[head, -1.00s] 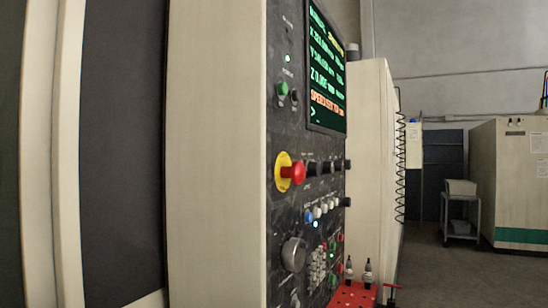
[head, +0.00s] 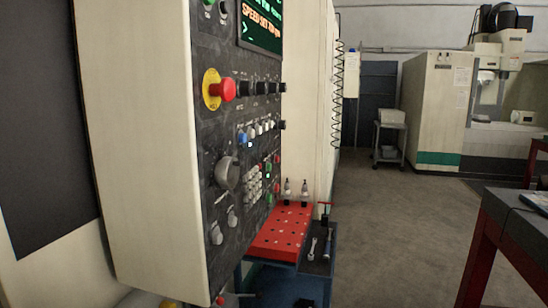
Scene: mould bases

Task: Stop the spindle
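The machine's dark control panel (head: 215,130) stands at the left, seen at a slant. Its screen (head: 262,25) is cut by the top edge and shows green text and an orange line starting "SPEED SET". A red mushroom button (head: 228,90) sits on a yellow ring. Neither gripper is in view. The spindle is not visible.
A red tool rack (head: 282,235) with two tool holders (head: 304,192) stands on a blue cart (head: 310,285) right of the panel. A red-legged table (head: 480,255) is at right. Grey floor (head: 400,220) between is open. Another machine (head: 435,105) stands behind.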

